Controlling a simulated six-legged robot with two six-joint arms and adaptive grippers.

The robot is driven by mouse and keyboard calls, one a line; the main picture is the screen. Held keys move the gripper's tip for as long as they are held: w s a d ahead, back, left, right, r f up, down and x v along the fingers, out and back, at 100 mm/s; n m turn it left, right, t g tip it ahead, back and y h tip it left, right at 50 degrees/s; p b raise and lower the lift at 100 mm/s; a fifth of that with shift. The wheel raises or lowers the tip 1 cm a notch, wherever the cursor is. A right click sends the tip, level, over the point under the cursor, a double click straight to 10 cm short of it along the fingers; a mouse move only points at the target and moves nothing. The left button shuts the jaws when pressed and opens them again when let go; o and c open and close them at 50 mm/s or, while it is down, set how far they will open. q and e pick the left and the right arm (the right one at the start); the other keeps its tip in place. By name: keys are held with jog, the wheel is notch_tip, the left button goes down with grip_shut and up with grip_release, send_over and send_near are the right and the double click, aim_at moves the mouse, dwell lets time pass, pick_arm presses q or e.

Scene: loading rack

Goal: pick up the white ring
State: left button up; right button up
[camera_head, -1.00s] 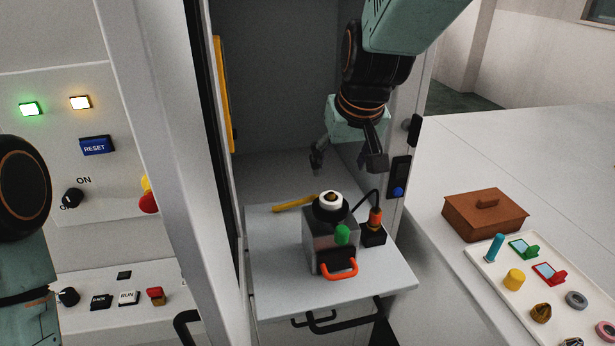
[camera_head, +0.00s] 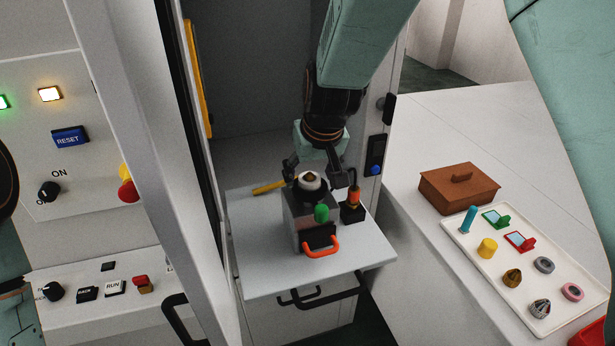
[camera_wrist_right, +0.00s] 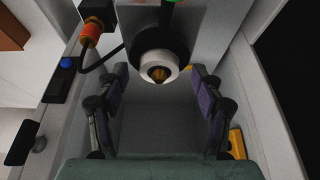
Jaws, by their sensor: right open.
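The white ring (camera_head: 310,184) sits on a black round seat on top of a grey block fixture (camera_head: 298,222) on the pull-out shelf. A brown pointed piece shows in its middle. In the right wrist view the ring (camera_wrist_right: 144,68) is at upper centre, in front of the black disc. My right gripper (camera_head: 316,172) is open above and around the ring area, one finger on each side. In the wrist view the gripper (camera_wrist_right: 158,88) has empty space between its fingers, and the ring lies near the fingertip line.
The shelf (camera_head: 270,283) also holds a yellow bar (camera_head: 269,187), an orange-and-black plug (camera_head: 353,202), a green knob (camera_head: 321,213) and an orange handle (camera_head: 322,249). Cabinet walls stand close on both sides. A brown box (camera_head: 458,191) and a parts tray (camera_head: 463,250) are at right.

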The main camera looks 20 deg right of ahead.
jog(key=shift+s+r, duration=0.1)
jog(key=shift+s, duration=0.05)
jog(key=shift+c, duration=0.6)
jog(key=shift+w+f, duration=0.2)
jog(key=shift+w, duration=0.2)
jog(key=c, duration=0.6)
jog(key=shift+s+r, duration=0.1)
jog(key=shift+s, duration=0.1)
jog(key=c, duration=0.3)
jog(key=shift+s, duration=0.1)
jog(key=shift+r, duration=0.1)
